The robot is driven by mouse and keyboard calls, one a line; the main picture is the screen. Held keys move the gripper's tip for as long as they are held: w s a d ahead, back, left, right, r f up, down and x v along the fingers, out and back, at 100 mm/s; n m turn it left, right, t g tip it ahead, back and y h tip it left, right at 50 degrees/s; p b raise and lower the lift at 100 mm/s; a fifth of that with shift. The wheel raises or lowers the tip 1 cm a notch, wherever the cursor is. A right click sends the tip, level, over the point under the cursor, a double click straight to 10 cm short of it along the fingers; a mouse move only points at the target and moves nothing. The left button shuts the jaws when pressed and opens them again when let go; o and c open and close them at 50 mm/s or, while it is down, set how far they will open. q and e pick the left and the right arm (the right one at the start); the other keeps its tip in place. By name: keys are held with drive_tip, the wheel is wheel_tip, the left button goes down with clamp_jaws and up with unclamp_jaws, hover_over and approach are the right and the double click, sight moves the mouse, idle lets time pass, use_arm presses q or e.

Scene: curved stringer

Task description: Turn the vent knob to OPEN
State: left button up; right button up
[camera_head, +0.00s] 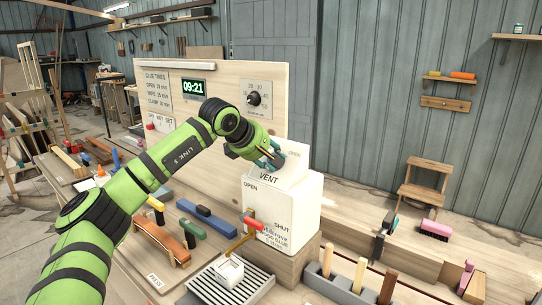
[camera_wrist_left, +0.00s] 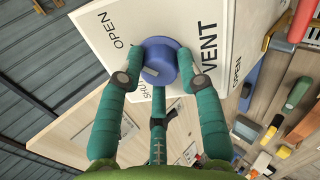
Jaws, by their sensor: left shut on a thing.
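The vent knob (camera_wrist_left: 162,60) is round and blue, on a white panel (camera_wrist_left: 225,12) lettered VENT, OPEN and SHUT. A small pale mark shows on the knob's lower left, on the side nearer the SHUT lettering, which is partly hidden by a finger. My left gripper (camera_wrist_left: 160,72) is shut on the knob, its teal fingers around the rim. In the head view my left gripper (camera_head: 270,157) is at the white VENT panel (camera_head: 290,172) and hides the knob. My right gripper is in neither view.
The panel sits on a white glue box (camera_head: 290,205) with its own OPEN and SHUT lettering and a red-handled lever (camera_head: 253,224). A board with a clock (camera_head: 194,88) and dial (camera_head: 254,98) stands behind.

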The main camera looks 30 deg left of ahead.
use_arm(q)
drive_tip(key=shift+f, duration=0.25)
drive_tip(key=o, duration=1.2)
drive_tip(key=shift+c, duration=0.2)
drive_tip(key=shift+a+r, duration=0.1)
drive_tip(key=shift+a, duration=0.05)
drive_tip(key=shift+r, duration=0.1)
drive_tip(key=shift+s+r, duration=0.25)
drive_tip(key=v, duration=1.1)
drive_tip(key=shift+s, duration=0.1)
